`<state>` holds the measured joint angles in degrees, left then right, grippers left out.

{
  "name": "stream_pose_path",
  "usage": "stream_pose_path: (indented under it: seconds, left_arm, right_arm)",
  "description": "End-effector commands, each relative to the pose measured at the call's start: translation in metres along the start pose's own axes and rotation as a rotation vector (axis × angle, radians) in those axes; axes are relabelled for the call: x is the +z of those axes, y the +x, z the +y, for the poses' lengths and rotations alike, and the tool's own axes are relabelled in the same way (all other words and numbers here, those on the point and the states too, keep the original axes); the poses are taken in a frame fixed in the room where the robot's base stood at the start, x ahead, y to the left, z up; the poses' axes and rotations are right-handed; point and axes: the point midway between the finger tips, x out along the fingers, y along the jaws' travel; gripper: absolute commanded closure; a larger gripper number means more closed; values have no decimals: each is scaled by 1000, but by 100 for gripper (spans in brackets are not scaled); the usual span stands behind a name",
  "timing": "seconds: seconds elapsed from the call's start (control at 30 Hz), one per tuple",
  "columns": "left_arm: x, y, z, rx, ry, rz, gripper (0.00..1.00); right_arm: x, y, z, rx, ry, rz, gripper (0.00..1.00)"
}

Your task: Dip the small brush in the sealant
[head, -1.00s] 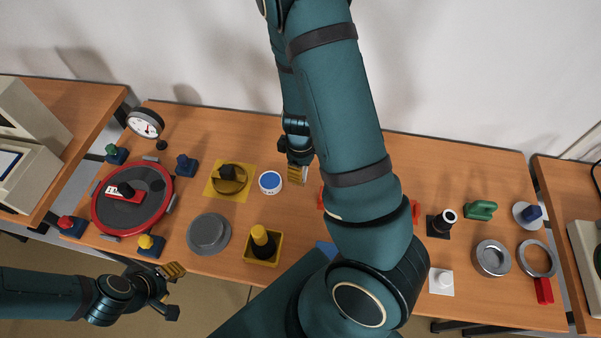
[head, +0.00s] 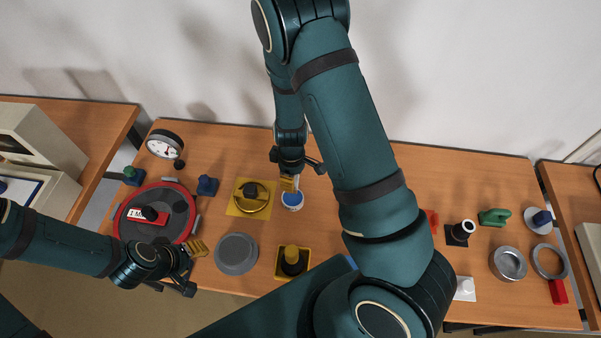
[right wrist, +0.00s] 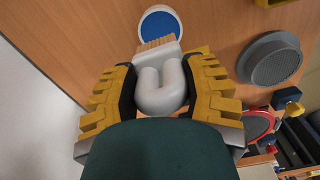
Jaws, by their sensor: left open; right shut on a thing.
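The sealant tub (head: 292,201) is a small white round tub with a blue top surface, on the middle of the table. It also shows at the top of the right wrist view (right wrist: 160,24). My right gripper (head: 289,183) is just beside and above the tub, shut on the small brush (right wrist: 162,86). The brush has a white looped handle and tan bristles, which point at the tub and overlap its near rim in the right wrist view. I cannot tell whether they touch the sealant. My left gripper (head: 194,268) is open and empty at the table's front edge.
A red-rimmed round device (head: 156,212) and a gauge (head: 164,145) are at left. My right arm hides part of the table right of the tub.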

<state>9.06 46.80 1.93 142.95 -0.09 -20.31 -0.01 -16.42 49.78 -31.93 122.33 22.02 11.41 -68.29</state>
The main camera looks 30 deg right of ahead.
Motion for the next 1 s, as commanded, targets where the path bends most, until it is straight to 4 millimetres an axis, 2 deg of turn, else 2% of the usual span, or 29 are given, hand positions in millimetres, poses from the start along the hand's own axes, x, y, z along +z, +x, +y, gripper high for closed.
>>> stream_pose_path:
  seconds: [0.27, 0.7, 1.0]
  left_arm:
    - [2, 9, -4, 0, -1, 0, 53]
    - [6, 41, -15, -4, -3, 2, 53]
    - [6, 45, -16, -6, -4, 3, 53]
  right_arm:
    - [0, 14, 0, -1, -2, 0, 89]
    - [0, 56, 0, 0, -1, 0, 89]
    - [0, 60, 0, 0, -2, 1, 89]
